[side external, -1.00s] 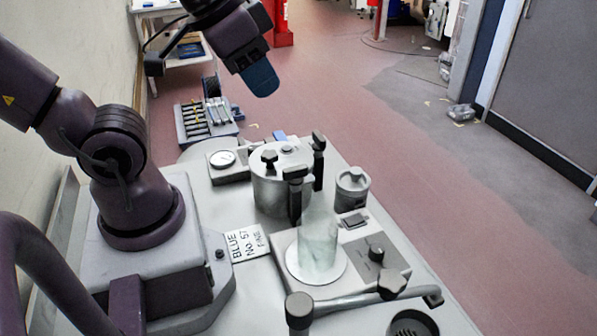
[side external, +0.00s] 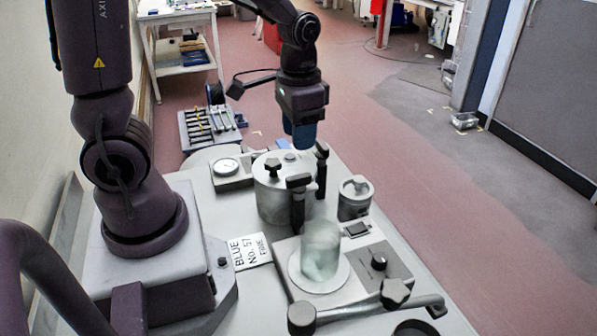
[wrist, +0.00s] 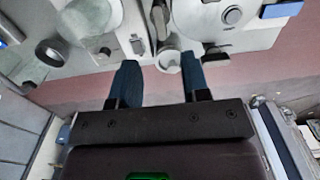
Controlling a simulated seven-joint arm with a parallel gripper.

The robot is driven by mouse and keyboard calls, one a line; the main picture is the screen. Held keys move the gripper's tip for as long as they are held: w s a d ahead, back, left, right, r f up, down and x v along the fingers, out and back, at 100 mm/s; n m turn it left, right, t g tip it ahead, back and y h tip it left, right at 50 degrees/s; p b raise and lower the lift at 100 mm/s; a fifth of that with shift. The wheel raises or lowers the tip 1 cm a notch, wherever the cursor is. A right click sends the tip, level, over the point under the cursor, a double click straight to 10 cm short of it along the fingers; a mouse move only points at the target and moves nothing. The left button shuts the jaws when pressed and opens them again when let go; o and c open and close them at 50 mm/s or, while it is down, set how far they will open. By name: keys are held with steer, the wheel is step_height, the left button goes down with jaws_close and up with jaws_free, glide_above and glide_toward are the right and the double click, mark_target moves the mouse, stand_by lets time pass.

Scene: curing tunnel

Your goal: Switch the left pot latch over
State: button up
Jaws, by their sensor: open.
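The pot (side external: 270,200) is a grey metal cylinder with a lid, a dark star knob and two upright black latches. The nearer latch (side external: 298,207) stands at the pot's front right. The farther latch (side external: 321,172) stands at its back right. My gripper (side external: 303,138) hangs above the pot's far side, pointing down, its blue fingers apart from the latches. In the wrist view my gripper (wrist: 160,82) shows two blue fingers spread wide with nothing held. The pot's lid (wrist: 232,16) appears there at the upper right. Which latch is the left one is not clear.
A glass jar (side external: 320,250) sits on a plate in front. A dial gauge (side external: 226,166) lies left of the pot. A lever arm with a knob (side external: 395,293) crosses the front.

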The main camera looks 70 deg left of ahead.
mark_target(298, 176)
step_height(298, 176, down, 9)
steer(key=shift+f, duration=0.15)
jaws_close()
